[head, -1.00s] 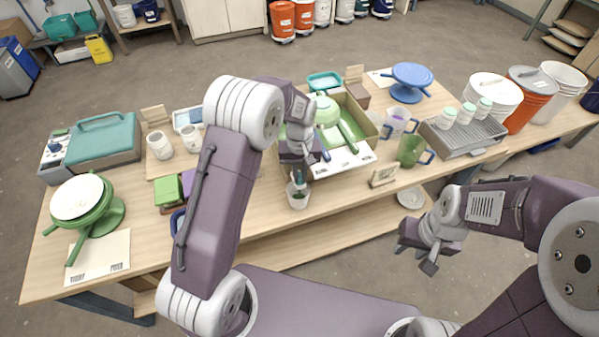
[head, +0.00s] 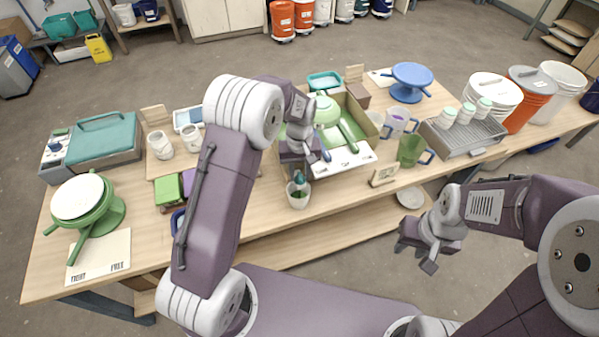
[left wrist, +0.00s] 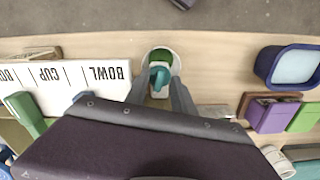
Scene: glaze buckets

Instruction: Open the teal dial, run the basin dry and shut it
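The teal dial (head: 299,178) is at the middle front of the table, just over a white cup (head: 298,200) with green inside. In the left wrist view the dial (left wrist: 159,77) overlaps the cup's mouth (left wrist: 163,52). My left gripper (head: 299,170) points down at the dial, its fingers close on both sides of it; it looks shut on it. The basin (head: 363,122) seems to be the green-lined box behind, partly hidden by my left arm. My right gripper (head: 418,257) is empty and looks open, apart from the table's front edge.
A card strip (left wrist: 85,82) reading BOWL and CUP lies beside the cup. Purple (left wrist: 272,116) and green blocks and a blue container (left wrist: 290,66) are on its other side. A green mug (head: 411,151) and grey tray (head: 468,135) stand to the right.

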